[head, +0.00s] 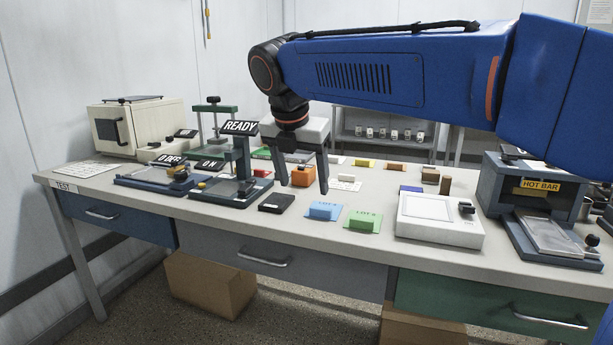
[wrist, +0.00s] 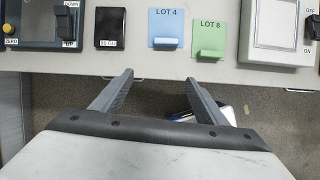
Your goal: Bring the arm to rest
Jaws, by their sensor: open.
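My gripper (head: 302,188) hangs down from my blue arm over the bench (head: 390,253) in the head view. Its two grey fingers are spread wide. In the wrist view the open gripper (wrist: 160,77) has nothing between its fingers, and the tips show against the floor just below the bench's front edge. The blue LOT 4 piece (wrist: 166,28) and the green LOT 8 piece (wrist: 209,40) lie on the bench beyond the tips, apart from them. An orange block (head: 302,177) shows between the fingers in the head view; its depth relative to them is unclear.
A black pad (head: 276,203) and a white scale-like device (head: 438,220) flank the lot pieces. The READY press (head: 240,160) stands left, the hot bar unit (head: 540,190) right. A beige oven-like box (head: 135,125) is far left. Cardboard boxes (head: 210,284) sit under the bench.

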